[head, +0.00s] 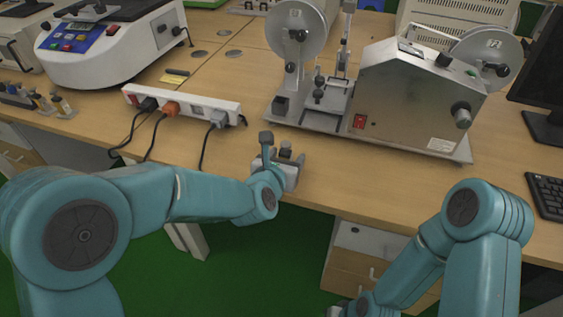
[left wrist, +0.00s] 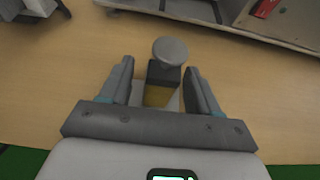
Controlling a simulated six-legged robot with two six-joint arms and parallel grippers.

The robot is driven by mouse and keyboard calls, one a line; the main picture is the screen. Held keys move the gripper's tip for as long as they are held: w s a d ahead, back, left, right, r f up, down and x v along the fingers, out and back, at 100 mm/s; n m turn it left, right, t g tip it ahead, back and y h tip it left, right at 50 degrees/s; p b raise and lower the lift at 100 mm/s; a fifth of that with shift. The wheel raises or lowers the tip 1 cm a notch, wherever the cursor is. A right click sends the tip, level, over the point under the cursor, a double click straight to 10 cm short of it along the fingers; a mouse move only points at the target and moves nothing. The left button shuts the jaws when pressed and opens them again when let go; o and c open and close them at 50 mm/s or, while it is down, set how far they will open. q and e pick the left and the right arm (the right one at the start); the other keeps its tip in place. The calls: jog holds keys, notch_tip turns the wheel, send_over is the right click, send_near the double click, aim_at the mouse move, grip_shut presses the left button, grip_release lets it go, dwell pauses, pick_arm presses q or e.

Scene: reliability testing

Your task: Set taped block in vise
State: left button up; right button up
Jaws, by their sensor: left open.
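My left gripper (head: 285,158) is over the table's front edge in the head view. In the left wrist view it (left wrist: 159,66) is open, with one finger on each side of a small grey piece with a round top (left wrist: 170,50). This piece has a dark body and a yellowish lower face. It also shows in the head view (head: 286,150). I cannot tell whether it is the taped block or part of a vise, or whether the fingers touch it. My right gripper (head: 340,311) is only partly in view at the bottom edge; its jaws cannot be read.
A grey metal machine (head: 410,100) with reels stands behind on the wooden table (head: 350,180). A white power strip (head: 185,105) with hanging cables lies left of my left gripper. A white instrument (head: 115,50) stands at the back left. A keyboard (head: 547,195) is at right.

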pick_arm(q)
jog(key=v, duration=1.2)
jog(key=s+a+f+m+g+y, duration=0.1)
jog(key=s+a+f+m+g, duration=0.15)
jog(key=f+m, duration=0.6)
jog(key=s+a+f+m+g, duration=0.1)
jog(key=a+f+m+g, duration=0.3)
jog(key=f, duration=0.7)
pick_arm(e)
jog(key=shift+r, duration=0.1)
jog(key=shift+o, duration=1.3)
pick_arm(q)
jog(key=s+a+f+m+g, duration=0.3)
jog(key=s+f+m+g, duration=0.3)
jog(key=s+f+m, duration=0.9)
jog(key=s+m, duration=0.1)
jog(key=m, duration=0.2)
jog(key=shift+f+h, duration=0.4)
pick_arm(e)
jog(key=shift+o, duration=0.5)
pick_arm(q)
jog(key=c, duration=0.4)
pick_arm(e)
jog(key=c, duration=0.4)
pick_arm(q)
jog(key=shift+o, duration=0.2)
jog(key=shift+w, duration=0.1)
pick_arm(e)
jog(key=shift+o, duration=0.2)
